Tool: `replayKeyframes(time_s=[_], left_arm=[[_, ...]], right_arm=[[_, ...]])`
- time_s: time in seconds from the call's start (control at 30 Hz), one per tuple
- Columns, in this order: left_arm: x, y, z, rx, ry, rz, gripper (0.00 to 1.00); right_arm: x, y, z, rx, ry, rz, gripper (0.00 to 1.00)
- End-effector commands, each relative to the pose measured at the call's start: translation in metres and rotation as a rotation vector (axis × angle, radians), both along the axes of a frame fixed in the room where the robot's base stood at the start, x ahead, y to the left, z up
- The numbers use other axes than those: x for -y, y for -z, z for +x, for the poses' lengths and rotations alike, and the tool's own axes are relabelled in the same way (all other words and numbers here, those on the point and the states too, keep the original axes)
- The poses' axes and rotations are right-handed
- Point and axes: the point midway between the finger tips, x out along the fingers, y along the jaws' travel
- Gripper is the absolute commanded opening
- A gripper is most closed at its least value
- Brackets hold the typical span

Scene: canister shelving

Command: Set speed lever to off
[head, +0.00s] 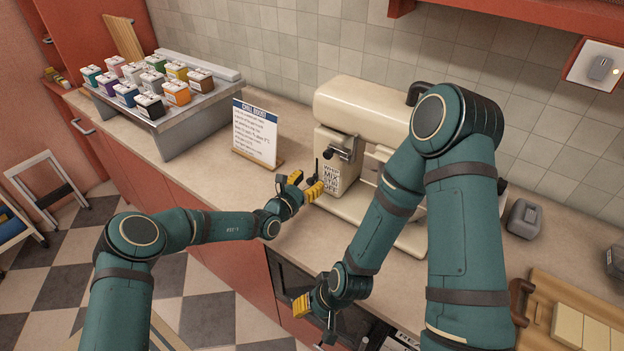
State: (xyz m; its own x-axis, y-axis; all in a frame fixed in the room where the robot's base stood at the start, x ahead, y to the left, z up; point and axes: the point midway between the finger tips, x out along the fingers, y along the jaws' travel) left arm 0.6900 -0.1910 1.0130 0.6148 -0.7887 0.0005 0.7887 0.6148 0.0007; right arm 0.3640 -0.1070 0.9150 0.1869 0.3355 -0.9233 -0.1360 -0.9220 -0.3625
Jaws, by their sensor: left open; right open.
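A cream stand mixer (352,101) stands on the counter. A label plate (333,178) on its side carries words, among them "MIX" and "OFF". A small dark-tipped lever (327,154) sticks out just above the plate; I cannot tell which setting it is at. My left gripper (305,184) is open and empty, with its yellow fingertips just left of the plate and below the lever. Whether it touches the mixer is not clear. My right gripper (313,316) is open and empty, low in front of the counter edge. My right arm hides part of the mixer.
A sign on a wooden stand (256,134) stands left of the mixer. A metal rack (190,118) with several coloured canisters is further left. A grey canister (523,218) and a wooden board (549,288) are at the right. Counter between sign and rack is clear.

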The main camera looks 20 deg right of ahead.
Motion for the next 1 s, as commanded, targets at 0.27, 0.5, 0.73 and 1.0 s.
replayKeyframes(time_s=[0.27, 0.5, 0.73, 1.0], left_arm=[[0.0134, -0.0001, 0.0101, 0.001, 0.0, 0.001, 0.52], [0.0138, 0.0001, 0.0104, -0.001, 0.0, 0.001, 0.52], [0.0136, 0.0, 0.0104, 0.0, 0.0, 0.0, 0.0], [0.0136, 0.0029, 0.0102, 0.0, 0.0, 0.0, 0.0]], right_arm=[[0.0001, 0.0015, -0.0001, 0.0, 0.0, 0.0, 0.47], [0.0, 0.0013, -0.0001, 0.0, 0.0, 0.0, 0.47], [0.0, 0.0013, -0.0001, 0.0, 0.0, 0.0, 0.47], [0.0, 0.003, 0.0, 0.0, 0.0, 0.0, 0.47]])
